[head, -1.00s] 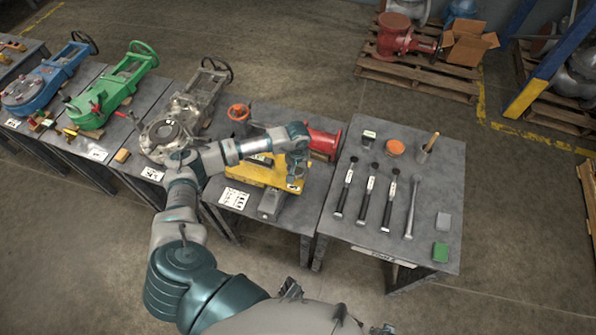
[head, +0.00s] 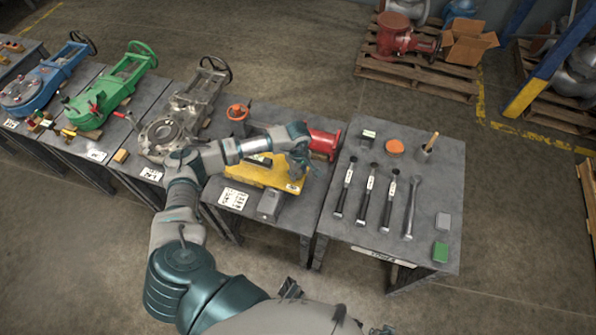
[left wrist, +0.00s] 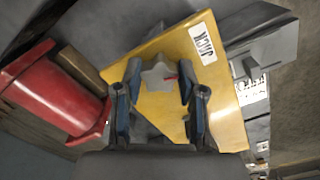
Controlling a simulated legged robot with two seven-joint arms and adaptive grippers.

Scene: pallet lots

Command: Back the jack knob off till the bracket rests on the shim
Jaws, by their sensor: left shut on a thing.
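The jack knob (left wrist: 158,78) is a grey, star-shaped knob with a small red mark beside it. It sits over a yellow plate (left wrist: 222,95) with a white JACK label (left wrist: 202,50). My left gripper (left wrist: 160,82) is shut on the knob, one finger on each side. In the head view my left gripper (head: 302,166) is at the right end of the yellow fixture (head: 258,174) and hides the knob. I cannot make out the bracket or the shim for certain, nor any gap between them.
A red flanged part (head: 322,143) lies behind the gripper, also close by in the left wrist view (left wrist: 52,95). A grey block (head: 270,205) is in front of the fixture. A tool table (head: 440,180) stands to the right; a grey valve (head: 170,130) is left.

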